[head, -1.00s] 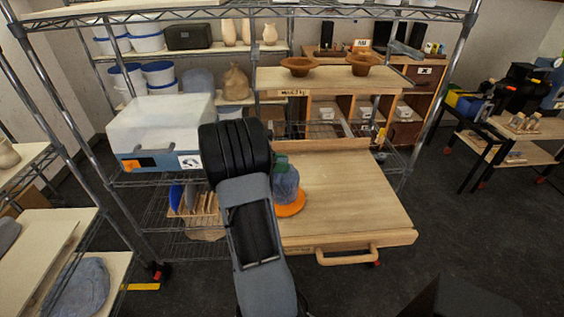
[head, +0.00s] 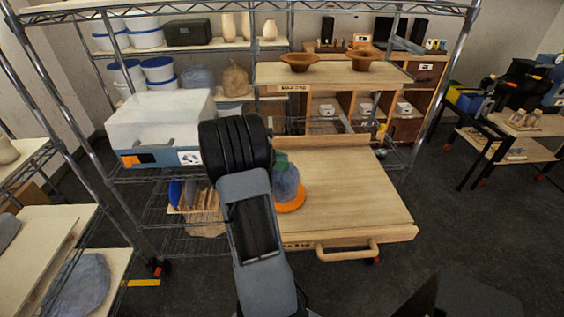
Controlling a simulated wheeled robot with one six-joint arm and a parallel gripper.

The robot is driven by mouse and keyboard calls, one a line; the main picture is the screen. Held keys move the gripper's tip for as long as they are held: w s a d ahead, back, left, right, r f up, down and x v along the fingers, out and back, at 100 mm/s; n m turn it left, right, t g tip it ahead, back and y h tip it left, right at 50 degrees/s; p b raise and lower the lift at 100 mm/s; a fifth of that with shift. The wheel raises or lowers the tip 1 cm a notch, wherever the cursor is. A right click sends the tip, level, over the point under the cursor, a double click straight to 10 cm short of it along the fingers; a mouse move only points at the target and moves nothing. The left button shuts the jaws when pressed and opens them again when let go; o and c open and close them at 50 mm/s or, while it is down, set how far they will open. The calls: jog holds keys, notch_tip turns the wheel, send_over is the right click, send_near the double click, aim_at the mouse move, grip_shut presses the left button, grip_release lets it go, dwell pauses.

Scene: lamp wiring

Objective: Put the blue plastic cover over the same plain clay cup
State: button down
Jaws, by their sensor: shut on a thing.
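The blue plastic cover (head: 286,183) is a translucent, rounded hood standing over the orange disc (head: 291,203) on the wooden worktop. My gripper (head: 280,160) is at the cover's top, mostly hidden behind my own dark wrist and arm. Only a small dark green part shows there, and it is shut on the top of the cover. I cannot clearly make out the plain clay cup inside or beneath the cover. I also cannot tell whether the cover's lower edge touches the disc.
The wooden worktop (head: 345,195) is clear to the right of the disc. A white box (head: 160,118) stands left. Another bluish cover (head: 198,77) and a brown bag (head: 236,80) sit on the rear shelf. Two terracotta bowls (head: 299,62) stand on the upper board. Metal rack posts frame the scene.

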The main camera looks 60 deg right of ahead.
jog(key=shift+f, duration=0.3)
jog(key=c, duration=0.8)
grip_release()
jog(key=b+v, duration=0.1)
jog(key=v, duration=1.3)
jog(key=shift+b, duration=0.3)
jog(key=shift+s, duration=0.1)
